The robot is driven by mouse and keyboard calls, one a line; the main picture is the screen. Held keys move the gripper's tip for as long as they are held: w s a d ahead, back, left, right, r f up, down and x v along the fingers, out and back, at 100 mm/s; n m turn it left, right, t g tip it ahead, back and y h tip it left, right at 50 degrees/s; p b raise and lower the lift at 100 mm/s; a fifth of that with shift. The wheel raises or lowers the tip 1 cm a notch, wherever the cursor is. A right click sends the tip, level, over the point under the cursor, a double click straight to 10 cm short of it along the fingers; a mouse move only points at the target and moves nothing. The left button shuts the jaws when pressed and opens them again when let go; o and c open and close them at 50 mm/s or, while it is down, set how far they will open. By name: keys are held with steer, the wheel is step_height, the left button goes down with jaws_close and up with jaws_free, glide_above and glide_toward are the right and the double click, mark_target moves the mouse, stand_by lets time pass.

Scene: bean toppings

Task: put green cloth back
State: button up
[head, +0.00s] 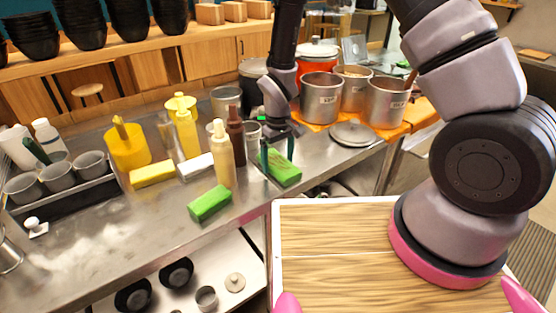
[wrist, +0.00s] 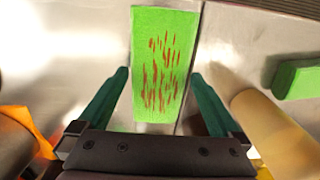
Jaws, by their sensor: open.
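A green cloth (head: 283,168), shaped like a flat block, lies on the metal counter below my gripper (head: 277,150). In the wrist view this green cloth (wrist: 165,50) carries red streaks and lies between the two teal fingers of my gripper (wrist: 160,78). The fingers are spread and do not touch its sides. A second green cloth (head: 210,204) lies nearer the counter's front edge; it shows at the right of the wrist view (wrist: 298,80). I cannot tell which one the task means.
A yellow block (head: 152,174) and a white block (head: 196,166) lie to the left. Sauce bottles (head: 222,158) stand close to my gripper. Steel pots (head: 321,98) and a lid (head: 352,134) are behind and right. Small metal cups (head: 56,178) sit at far left.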

step_height(320, 180, up, 12)
steer(key=shift+r, duration=0.15)
step_height(320, 180, up, 12)
steer(key=m+t+y, duration=0.1)
steer(key=m+t, duration=0.1)
steer(key=m, duration=0.1)
glide_above(278, 162)
steer(key=w+d, duration=0.1)
steer(key=d, duration=0.6)
steer(key=s+d+r+m, duration=0.1)
steer(key=d+r+m, duration=0.1)
steer(key=d+r, duration=0.4)
steer(key=s+d+r+m+t+y, duration=0.1)
steer(key=s+d+r+m+t, duration=0.4)
steer(key=s+d+r, duration=0.4)
steer(key=s+r+m, duration=0.1)
steer(key=s+r, duration=0.2)
steer(key=r, duration=0.1)
steer(key=shift+s+d, duration=0.2)
steer(key=shift+d, duration=0.2)
